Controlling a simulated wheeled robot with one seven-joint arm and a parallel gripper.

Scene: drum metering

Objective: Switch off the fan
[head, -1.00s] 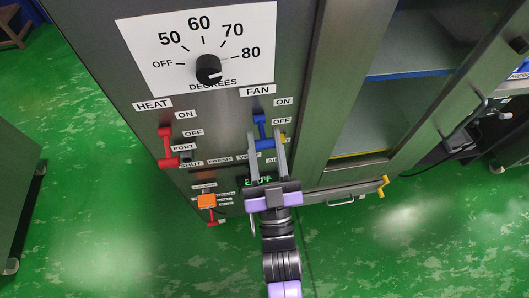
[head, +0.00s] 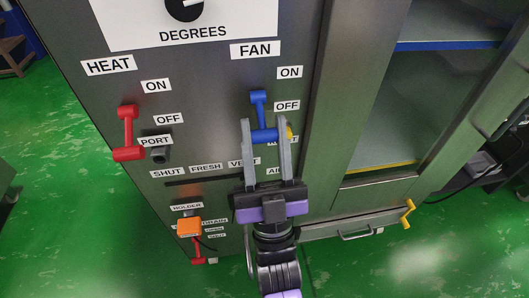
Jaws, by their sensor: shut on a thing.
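The blue fan lever (head: 259,108) is on the grey cabinet front, under the FAN label (head: 255,50). Its pivot is at the top and its arm points down, with the crossbar handle at the lower end, below the level of the OFF label (head: 287,105). The ON label (head: 290,72) is higher up. My gripper (head: 266,126) reaches up from below, with one finger at each end of the blue handle, and is shut on it. The fingers hide the ends of the handle and part of a label behind.
A red heat lever (head: 127,130) hangs down at the left, beside a dark port (head: 160,153). An orange block (head: 188,227) sits lower on the panel. At the right are an open cabinet space (head: 400,110) and a drawer with a yellow lever (head: 407,213).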

